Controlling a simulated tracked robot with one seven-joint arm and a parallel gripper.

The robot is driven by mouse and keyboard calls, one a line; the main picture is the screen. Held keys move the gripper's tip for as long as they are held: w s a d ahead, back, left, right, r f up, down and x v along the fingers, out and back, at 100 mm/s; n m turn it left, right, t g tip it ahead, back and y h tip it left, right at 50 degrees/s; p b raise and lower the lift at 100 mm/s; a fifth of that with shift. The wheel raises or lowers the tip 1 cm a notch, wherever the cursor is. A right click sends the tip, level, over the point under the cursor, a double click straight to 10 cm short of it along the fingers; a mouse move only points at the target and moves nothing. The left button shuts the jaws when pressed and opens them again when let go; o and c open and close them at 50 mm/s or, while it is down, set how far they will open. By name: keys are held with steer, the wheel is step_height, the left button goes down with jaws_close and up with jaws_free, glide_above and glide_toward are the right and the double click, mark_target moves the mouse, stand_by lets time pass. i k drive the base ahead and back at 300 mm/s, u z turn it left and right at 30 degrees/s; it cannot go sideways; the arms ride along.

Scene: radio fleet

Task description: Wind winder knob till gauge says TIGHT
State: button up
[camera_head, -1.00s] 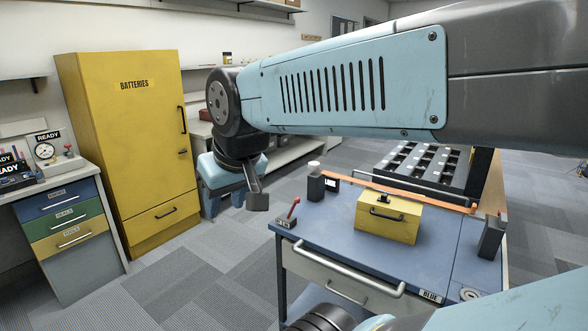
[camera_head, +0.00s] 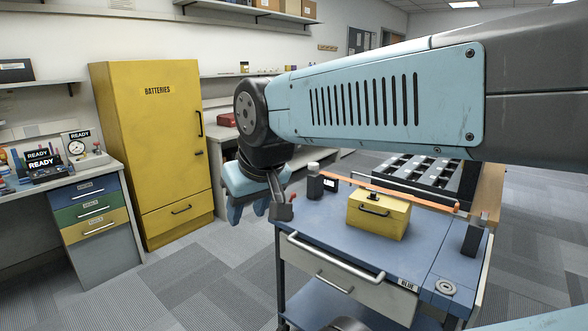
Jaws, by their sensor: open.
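A blue-topped cart (camera_head: 330,225) stands in front of me. An orange strap (camera_head: 420,198) runs along its far side between two dark posts. The left post (camera_head: 314,184) has a pale round top (camera_head: 313,167), which looks like the winder knob. Beside it is a small dark gauge box (camera_head: 330,184) with a light face; its reading is too small to tell. My gripper (camera_head: 258,207) hangs open and empty at the cart's left far corner, left of the knob and apart from it. Its fingers point down and are partly hidden behind one another.
A yellow box (camera_head: 378,215) sits on the cart. A red lever (camera_head: 292,197) is mostly hidden behind my gripper. A yellow batteries cabinet (camera_head: 155,140) and a desk with a READY dial (camera_head: 76,147) stand left. Free floor lies between cabinet and cart.

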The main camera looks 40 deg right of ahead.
mark_target(311, 165)
steer(key=z, duration=0.2)
steer(key=i, duration=0.9)
steer(key=u, duration=0.1)
